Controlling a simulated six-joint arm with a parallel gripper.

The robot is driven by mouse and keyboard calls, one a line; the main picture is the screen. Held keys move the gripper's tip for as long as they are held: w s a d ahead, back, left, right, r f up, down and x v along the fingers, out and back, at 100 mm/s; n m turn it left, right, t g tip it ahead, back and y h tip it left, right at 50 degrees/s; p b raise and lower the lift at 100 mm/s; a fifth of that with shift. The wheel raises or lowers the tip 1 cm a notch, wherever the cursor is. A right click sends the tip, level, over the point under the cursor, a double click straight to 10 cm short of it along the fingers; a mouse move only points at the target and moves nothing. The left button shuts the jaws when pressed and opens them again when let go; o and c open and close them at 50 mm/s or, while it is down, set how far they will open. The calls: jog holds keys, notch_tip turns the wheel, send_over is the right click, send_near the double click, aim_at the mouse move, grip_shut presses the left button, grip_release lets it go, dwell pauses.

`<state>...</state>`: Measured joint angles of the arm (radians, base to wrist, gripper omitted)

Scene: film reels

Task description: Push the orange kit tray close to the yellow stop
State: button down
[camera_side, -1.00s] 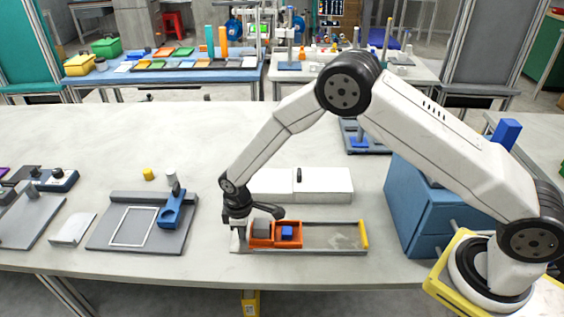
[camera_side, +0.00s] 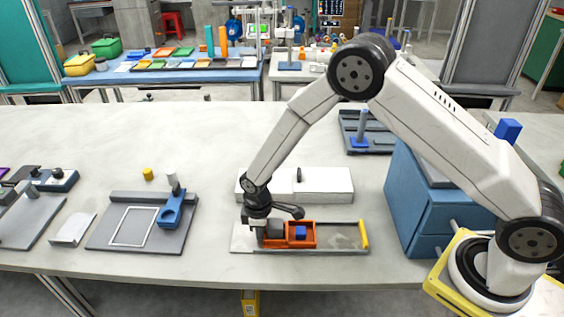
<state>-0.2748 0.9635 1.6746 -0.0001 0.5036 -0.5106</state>
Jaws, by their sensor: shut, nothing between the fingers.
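The orange kit tray (camera_side: 290,243) sits in a flat grey track (camera_side: 340,248) near the table's front edge. It holds a grey block (camera_side: 274,230) and a blue block (camera_side: 300,232). The yellow stop (camera_side: 364,235) stands at the right end of the track, with a clear gap between it and the tray. My gripper (camera_side: 258,240) is shut and low at the tray's left end. It looks to be against that end, but the exact contact is hard to see.
A white box (camera_side: 325,184) lies just behind the track. A blue cabinet (camera_side: 420,215) stands to the right of the yellow stop. A grey plate with a blue clamp (camera_side: 172,208) lies to the left. The track between tray and stop is clear.

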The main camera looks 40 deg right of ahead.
aim_at(296, 232)
jog(key=s+d, duration=0.8)
jog(key=shift+s, duration=0.1)
jog(key=shift+a, duration=0.1)
dwell(0.4)
jog(key=shift+w+a, duration=0.65)
jog(key=shift+w, duration=0.15)
jog(key=shift+w+a, duration=0.65)
notch_tip(296, 232, up, 10)
jog(key=shift+r, duration=0.1)
